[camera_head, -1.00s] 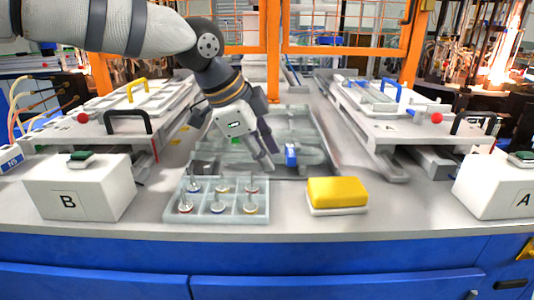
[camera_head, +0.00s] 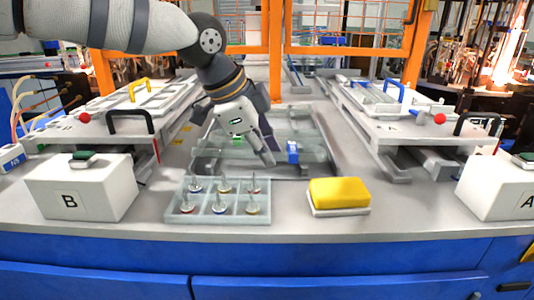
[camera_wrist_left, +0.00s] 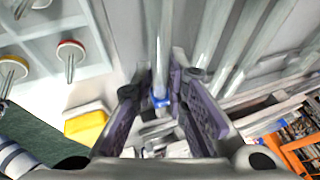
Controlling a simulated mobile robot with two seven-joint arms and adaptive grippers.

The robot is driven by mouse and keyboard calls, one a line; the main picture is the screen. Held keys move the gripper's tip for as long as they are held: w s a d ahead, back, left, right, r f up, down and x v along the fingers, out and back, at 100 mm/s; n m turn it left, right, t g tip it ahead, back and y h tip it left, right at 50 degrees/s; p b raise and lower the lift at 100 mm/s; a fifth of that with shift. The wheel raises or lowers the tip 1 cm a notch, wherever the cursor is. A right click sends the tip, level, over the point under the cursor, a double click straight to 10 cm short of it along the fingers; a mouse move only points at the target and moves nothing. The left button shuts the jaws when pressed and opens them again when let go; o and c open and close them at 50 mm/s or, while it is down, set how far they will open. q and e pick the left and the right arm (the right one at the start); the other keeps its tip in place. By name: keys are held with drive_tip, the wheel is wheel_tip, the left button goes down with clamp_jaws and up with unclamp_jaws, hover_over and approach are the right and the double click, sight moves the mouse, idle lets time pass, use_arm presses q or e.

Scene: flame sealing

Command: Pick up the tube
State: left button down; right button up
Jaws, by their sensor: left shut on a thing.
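My left gripper (camera_head: 266,151) reaches down over the middle of the bench, behind a clear tray of pins. In the left wrist view its two purple-grey fingers (camera_wrist_left: 162,88) are shut on a clear glass tube (camera_wrist_left: 166,42) with a blue band (camera_wrist_left: 160,102). The same blue band (camera_head: 293,152) shows just right of the fingers in the head view, with the tube lying roughly level across the picture. The fingers hide part of the tube. My right gripper is not in view.
The pin tray (camera_head: 217,218) stands in front. A yellow sponge (camera_head: 339,191) lies to its right. White boxes B (camera_head: 108,190) and A (camera_head: 492,185) stand at the sides. White rail fixtures flank the middle, and more clear glassware (camera_head: 307,118) lies behind the gripper.

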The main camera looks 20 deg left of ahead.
use_arm(q)
drive_tip(key=s+d+r, duration=0.4)
drive_tip(key=s+r, duration=0.8)
drive_tip(key=s, duration=0.1)
drive_tip(key=shift+h, duration=0.3)
drive_tip(key=w+a+f, duration=0.1)
drive_tip(key=w, duration=0.3)
drive_tip(key=w+a+f, duration=0.1)
drive_tip(key=w+f, duration=0.1)
drive_tip(key=w, duration=0.2)
drive_tip(key=w+a+f, duration=0.1)
drive_tip(key=w+f, duration=0.1)
drive_tip(key=w, duration=0.2)
drive_tip(key=shift+w+a+f, duration=0.15)
drive_tip(key=shift+w+a, duration=0.15)
drive_tip(key=shift+w, duration=0.1)
drive_tip(key=shift+f, duration=3.8)
drive_tip(key=c, duration=1.5)
unclamp_jaws()
